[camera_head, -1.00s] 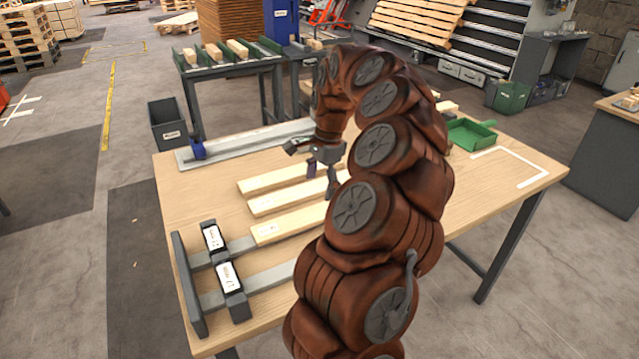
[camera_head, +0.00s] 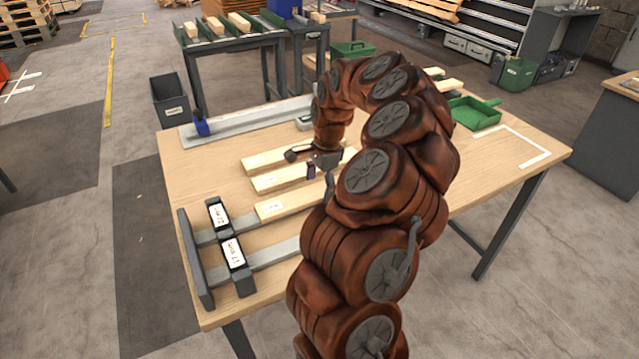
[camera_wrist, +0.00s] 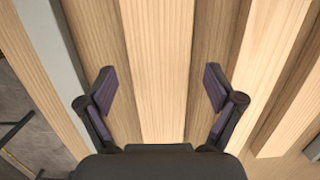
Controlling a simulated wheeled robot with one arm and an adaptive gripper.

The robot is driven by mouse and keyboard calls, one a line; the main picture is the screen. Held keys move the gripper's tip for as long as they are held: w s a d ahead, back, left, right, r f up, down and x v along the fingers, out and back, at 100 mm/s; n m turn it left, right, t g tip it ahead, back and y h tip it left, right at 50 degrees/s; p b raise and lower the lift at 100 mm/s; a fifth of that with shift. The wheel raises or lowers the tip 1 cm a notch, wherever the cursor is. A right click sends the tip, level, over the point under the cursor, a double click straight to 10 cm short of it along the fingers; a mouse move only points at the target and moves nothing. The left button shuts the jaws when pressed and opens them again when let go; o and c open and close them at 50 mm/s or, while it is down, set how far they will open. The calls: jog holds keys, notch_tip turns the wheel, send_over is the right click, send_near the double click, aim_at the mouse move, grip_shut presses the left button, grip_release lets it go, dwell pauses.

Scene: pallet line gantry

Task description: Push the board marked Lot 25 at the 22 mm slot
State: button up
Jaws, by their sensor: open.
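Three pale boards lie side by side on the wooden table: a far board (camera_head: 262,160), a middle board (camera_head: 275,180) and a near board (camera_head: 290,201). The near one has a small white label; its lot text is too small to read. Left of them stands a dark gauge with two labelled blocks, a farther block (camera_head: 218,214) and a nearer block (camera_head: 233,252); the farther label seems to read 22 mm. My gripper (camera_wrist: 160,90) is open above the boards, with one board (camera_wrist: 160,45) between its fingers in the wrist view. My arm hides the boards' right ends.
A grey rail with a blue clamp (camera_head: 201,124) lies along the table's back left. A green tray (camera_head: 475,113) and a white corner outline (camera_head: 530,148) are at the right. A dark bin (camera_head: 171,103) stands beyond the table. The table's front right is clear.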

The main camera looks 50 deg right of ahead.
aim_at(275, 206)
jog(key=c, duration=1.3)
jog(key=shift+c, duration=0.2)
jog(key=shift+f+b, duration=0.15)
jog(key=shift+b, duration=0.45)
jog(key=shift+w+a+b, duration=0.25)
jog(key=shift+a+b, duration=0.15)
jog(key=shift+a, duration=0.45)
jog(key=shift+w+a+b, duration=0.3)
jog(key=shift+a+b, duration=0.15)
jog(key=shift+a, duration=0.4)
jog(key=shift+w+a+b, duration=0.25)
jog(key=shift+a+b, duration=0.15)
jog(key=shift+a, duration=0.45)
jog(key=shift+w+a+b, duration=0.3)
jog(key=shift+w+a, duration=0.1)
jog(key=shift+a, duration=0.7)
jog(key=shift+w+a+b, duration=0.3)
jog(key=shift+w+a, duration=0.1)
jog(key=shift+a, duration=0.75)
jog(key=shift+w+a+b, duration=0.3)
jog(key=shift+w+a, duration=0.1)
jog(key=shift+a, duration=0.7)
